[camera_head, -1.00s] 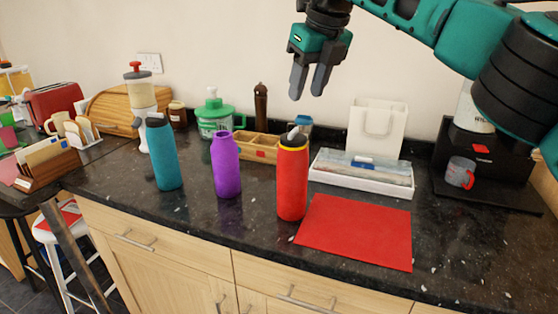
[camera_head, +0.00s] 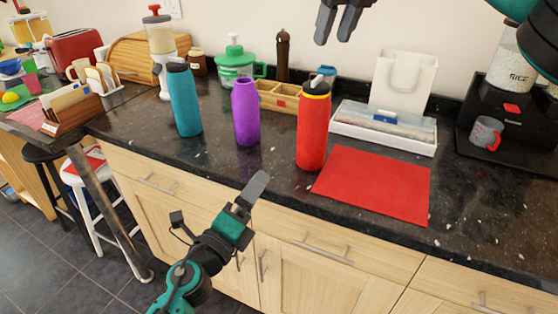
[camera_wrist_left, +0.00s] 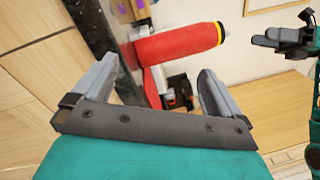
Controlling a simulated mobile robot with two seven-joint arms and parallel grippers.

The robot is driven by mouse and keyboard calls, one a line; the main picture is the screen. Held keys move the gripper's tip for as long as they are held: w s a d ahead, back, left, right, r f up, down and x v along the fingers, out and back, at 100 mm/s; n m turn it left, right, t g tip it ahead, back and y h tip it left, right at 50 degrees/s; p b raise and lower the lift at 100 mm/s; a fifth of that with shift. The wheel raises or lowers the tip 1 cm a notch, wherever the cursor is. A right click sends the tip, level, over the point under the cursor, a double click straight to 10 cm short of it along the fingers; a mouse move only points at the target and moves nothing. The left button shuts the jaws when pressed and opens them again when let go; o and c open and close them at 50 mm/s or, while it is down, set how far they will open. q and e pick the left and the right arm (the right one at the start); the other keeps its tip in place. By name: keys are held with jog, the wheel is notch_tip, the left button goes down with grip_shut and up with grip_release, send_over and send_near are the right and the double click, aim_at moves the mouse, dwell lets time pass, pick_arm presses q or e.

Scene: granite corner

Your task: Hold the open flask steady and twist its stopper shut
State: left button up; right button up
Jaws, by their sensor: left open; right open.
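A red flask (camera_head: 313,128) with a dark and yellow ring at its top stands upright on the dark counter. A purple flask (camera_head: 246,112) and a teal flask with a dark top (camera_head: 184,100) stand upright to its left. I cannot tell for sure which flask is open.
A red mat (camera_head: 375,185) lies right of the red flask. Behind are a white tray (camera_head: 384,142), a white bag (camera_head: 403,82), a wooden box (camera_head: 275,98) and a green-lidded jar (camera_head: 237,68). A black machine (camera_head: 497,125) stands right. The counter's front strip is clear.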

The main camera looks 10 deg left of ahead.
aim_at(312, 134)
pick_arm(q)
jog(key=w+d+r+m, duration=0.1)
jog(key=w+m, duration=0.1)
jog(key=m, duration=0.3)
jog(key=w+d+r+m+g+h, duration=0.1)
jog(key=w+d+r+m, duration=0.1)
jog(key=m, duration=0.3)
jog(key=w+d+r+m+g+h, duration=0.1)
jog(key=w+d+m, duration=0.1)
jog(key=m, duration=0.2)
jog(key=shift+w+r+m, duration=0.1)
jog(key=shift+r+m, duration=0.15)
jog(key=shift+m, duration=0.15)
jog(key=shift+w+d, duration=0.25)
jog(key=shift+w, duration=0.25)
jog(key=x, duration=1.1)
jog(key=shift+w+d+f, duration=0.15)
jog(key=shift+w+d, duration=0.05)
jog(key=shift+w, duration=0.1)
